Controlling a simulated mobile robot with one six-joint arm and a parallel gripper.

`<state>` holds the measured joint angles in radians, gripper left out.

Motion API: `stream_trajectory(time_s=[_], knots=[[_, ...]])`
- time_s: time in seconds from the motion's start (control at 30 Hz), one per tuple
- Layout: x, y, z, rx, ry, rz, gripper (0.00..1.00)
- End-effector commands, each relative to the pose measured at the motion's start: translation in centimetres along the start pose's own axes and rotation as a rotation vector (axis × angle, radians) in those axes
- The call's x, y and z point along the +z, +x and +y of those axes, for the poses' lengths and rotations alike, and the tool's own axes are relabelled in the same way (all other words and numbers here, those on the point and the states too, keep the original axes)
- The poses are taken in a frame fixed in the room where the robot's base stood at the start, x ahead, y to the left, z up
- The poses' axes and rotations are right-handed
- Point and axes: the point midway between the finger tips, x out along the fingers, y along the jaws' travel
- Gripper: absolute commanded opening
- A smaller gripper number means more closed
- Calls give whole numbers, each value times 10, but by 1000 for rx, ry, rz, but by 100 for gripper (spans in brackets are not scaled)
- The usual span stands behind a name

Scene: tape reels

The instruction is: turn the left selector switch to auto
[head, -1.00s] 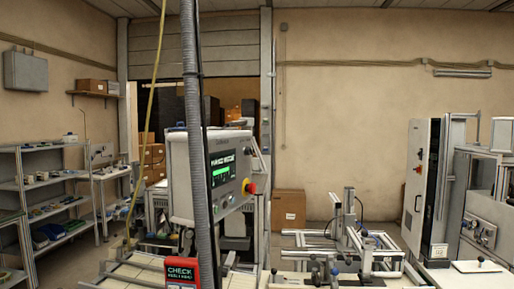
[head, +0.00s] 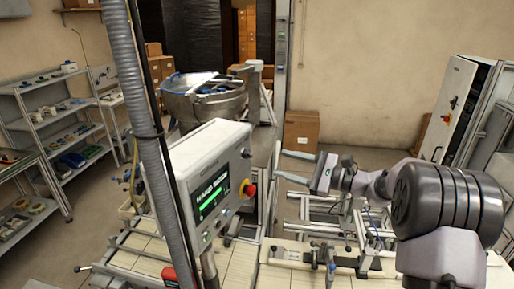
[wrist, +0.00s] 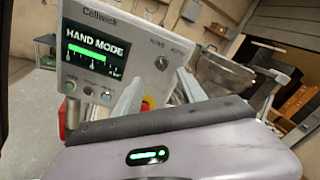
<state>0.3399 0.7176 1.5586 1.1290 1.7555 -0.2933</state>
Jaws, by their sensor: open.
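A grey control box (head: 205,160) stands left of centre in the head view, with a lit screen (head: 212,200) on its face. In the wrist view the screen (wrist: 92,52) reads HAND MODE. A small grey selector knob (wrist: 161,62) sits right of it, below two small labels; the right one looks like AUTO. Its exact pointing is too small to tell. Several small controls (wrist: 88,91) lie below the screen. My gripper (head: 279,165) is open and empty, to the right of the box and apart from it, fingers pointing left.
A ribbed grey hose (head: 140,110) hangs in front, left of the box. A metal bowl (head: 205,100) stands behind it. A low frame with rails (head: 325,205) lies below my gripper.

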Motion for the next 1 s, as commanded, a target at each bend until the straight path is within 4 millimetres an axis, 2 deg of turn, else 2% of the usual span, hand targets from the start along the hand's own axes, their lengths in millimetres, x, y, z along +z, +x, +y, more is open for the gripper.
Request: stream_trajectory(time_s=[0.03, 0.2, 0.4, 0.57, 0.8, 0.83, 1.0], knots=[[3, 15, -1, 4, 1, -2, 48], [3, 62, -1, 4, 0, -1, 48], [2, 98, 0, 4, 0, 1, 48], [1, 108, 0, 3, 0, 1, 48], [0, 110, 1, 2, 0, 2, 48], [0, 110, 1, 2, 0, 2, 46], [0, 109, 1, 2, 0, 2, 13]])
